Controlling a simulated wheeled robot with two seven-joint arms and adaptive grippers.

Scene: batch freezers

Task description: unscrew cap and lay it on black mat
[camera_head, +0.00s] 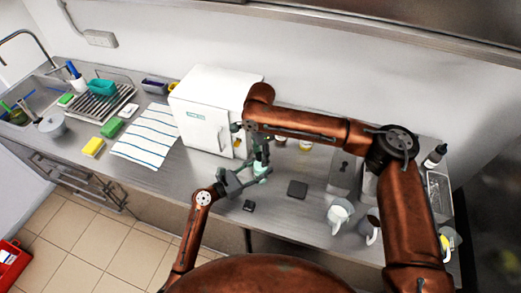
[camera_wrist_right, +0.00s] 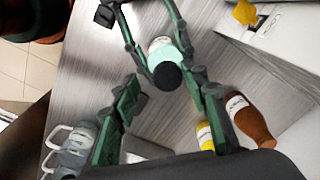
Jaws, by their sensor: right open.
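A small mint bottle (camera_head: 262,171) stands upright on the steel counter. In the right wrist view the bottle (camera_wrist_right: 161,46) has a pale label and a black cap (camera_wrist_right: 167,77) on top. My left gripper (camera_head: 256,178) comes in low from the left, its fingers on both sides of the bottle body. My right gripper (camera_head: 258,152) is above the bottle, pointing down. In its wrist view its open fingers stand on either side of the cap, apart from it. The black mat (camera_head: 297,189) lies bare, right of the bottle.
A white freezer (camera_head: 207,112) stands behind the bottle. A brown bottle (camera_wrist_right: 249,118) and a yellow-labelled one (camera_wrist_right: 205,136) stand close by. A small black object (camera_head: 249,206) lies near the front edge.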

